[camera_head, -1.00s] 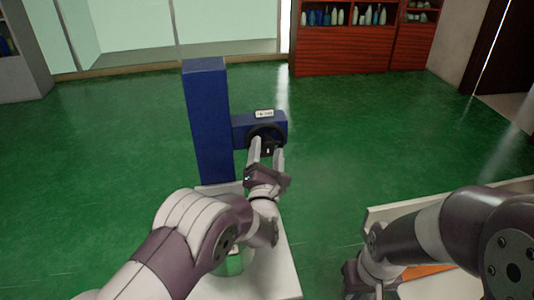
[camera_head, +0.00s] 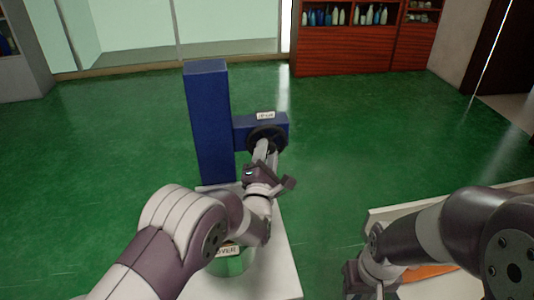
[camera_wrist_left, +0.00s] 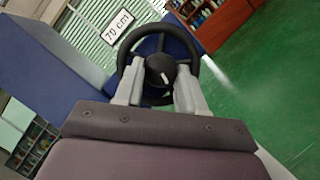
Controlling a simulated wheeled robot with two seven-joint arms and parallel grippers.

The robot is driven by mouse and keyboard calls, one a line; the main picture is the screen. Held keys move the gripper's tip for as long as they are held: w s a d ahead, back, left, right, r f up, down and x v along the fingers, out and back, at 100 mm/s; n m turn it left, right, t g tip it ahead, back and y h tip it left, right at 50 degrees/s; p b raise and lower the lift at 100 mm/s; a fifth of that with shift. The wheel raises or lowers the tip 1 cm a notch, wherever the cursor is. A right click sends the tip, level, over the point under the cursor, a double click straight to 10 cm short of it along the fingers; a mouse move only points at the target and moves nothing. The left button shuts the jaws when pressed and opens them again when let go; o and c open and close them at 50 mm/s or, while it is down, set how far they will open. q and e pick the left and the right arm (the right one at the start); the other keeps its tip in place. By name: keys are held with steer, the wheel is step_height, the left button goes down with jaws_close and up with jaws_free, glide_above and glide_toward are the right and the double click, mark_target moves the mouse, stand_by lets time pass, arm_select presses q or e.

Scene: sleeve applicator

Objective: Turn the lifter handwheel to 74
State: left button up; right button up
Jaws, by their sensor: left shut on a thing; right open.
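The lifter is a blue column (camera_head: 209,120) with a blue side arm (camera_head: 244,132) that carries a black handwheel (camera_head: 267,133). In the left wrist view the handwheel (camera_wrist_left: 158,42) shows its rim, spokes and a round hub (camera_wrist_left: 160,69) with a white pointer mark. A white label (camera_wrist_left: 117,26) above it reads "70 cm". My left gripper (camera_head: 264,150) is at the wheel, its fingers on both sides of the hub and shut on the handwheel; the exact contact is partly hidden. My right gripper (camera_head: 362,278) is low at the right, open, partly hidden by its arm.
The lifter stands on a white base (camera_head: 272,272). A green cylinder (camera_head: 232,264) with a label sits on it, partly behind my left arm. A white-edged table (camera_head: 380,213) with an orange item (camera_head: 425,270) lies under my right arm. Shelves stand far behind on open green floor.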

arm_select(q)
steer(key=m+g+y+p, duration=0.1)
steer(key=m+g+p, duration=0.1)
steer(key=m+p, duration=0.4)
steer(key=r+m+g+y+p, duration=0.1)
steer(key=m+g+y+p, duration=0.1)
steer(key=m+p, duration=0.5)
steer(key=d+m+g+y+p, duration=0.1)
steer(key=m+g+y+p, duration=0.1)
steer(key=m+p, duration=0.5)
steer(key=shift+s+r+m+g, duration=0.1)
steer(key=shift+r+m+g, duration=0.25)
steer(key=shift+g, duration=0.15)
steer(key=shift+f+m+y+p, duration=0.1)
steer(key=shift+m+y+p, duration=0.35)
steer(key=shift+y+p, duration=0.25)
steer(key=shift+d+f+m+y+p, duration=0.15)
steer(key=shift+m+y+p, duration=0.2)
steer(key=shift+m, duration=0.25)
steer(key=shift+f+m+y, duration=0.15)
steer(key=shift+m+y, duration=0.7)
steer(key=shift+m, duration=0.55)
